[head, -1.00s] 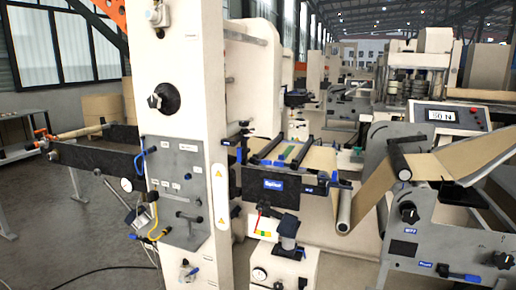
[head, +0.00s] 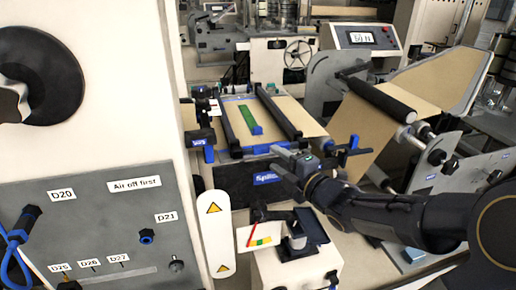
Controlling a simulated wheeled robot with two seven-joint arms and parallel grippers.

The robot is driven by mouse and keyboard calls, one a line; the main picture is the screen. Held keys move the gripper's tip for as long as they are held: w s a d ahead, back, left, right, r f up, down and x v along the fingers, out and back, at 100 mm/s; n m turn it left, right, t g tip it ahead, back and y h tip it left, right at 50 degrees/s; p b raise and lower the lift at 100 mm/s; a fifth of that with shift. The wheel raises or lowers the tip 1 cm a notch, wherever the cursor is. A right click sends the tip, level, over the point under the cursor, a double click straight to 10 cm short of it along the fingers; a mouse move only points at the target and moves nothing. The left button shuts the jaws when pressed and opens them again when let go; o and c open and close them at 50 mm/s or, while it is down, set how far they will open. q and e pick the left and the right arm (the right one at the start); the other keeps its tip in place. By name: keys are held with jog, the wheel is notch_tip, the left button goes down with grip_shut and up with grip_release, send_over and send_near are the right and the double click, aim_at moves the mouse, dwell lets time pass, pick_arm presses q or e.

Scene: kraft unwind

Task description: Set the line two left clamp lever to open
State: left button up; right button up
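The splice table (head: 224,172) is in the middle of the head view, with a blue "Splice" label on its dark front. Two dark clamp bars with blue ends, a left bar (head: 229,126) and a right bar (head: 278,113), lie along it. A black and blue lever-like part (head: 203,141) is at the table's left side; I cannot tell its setting. Another blue-ended part (head: 352,146) is at the right side. My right gripper (head: 273,161) is at the table's front edge, right of the left bar's near end. Its fingers look apart and empty. My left gripper is not in view.
A pale machine column with a grey panel (head: 120,230) and black knob fills the left. Brown web runs over a black roller (head: 380,102) at right. A gauge card (head: 262,238) and a small black-topped stand (head: 297,236) are below the table.

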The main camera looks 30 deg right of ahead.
aim_at(264, 151)
jog(key=shift+n, duration=0.3)
jog(key=w, duration=0.2)
jog(key=w+a+p, duration=0.1)
jog(key=w, duration=0.4)
jog(key=shift+w+a+r, duration=0.1)
jog(key=shift+a+r, duration=0.1)
jog(key=shift+a, duration=0.15)
jog(key=shift+w, duration=0.45)
grip_shut()
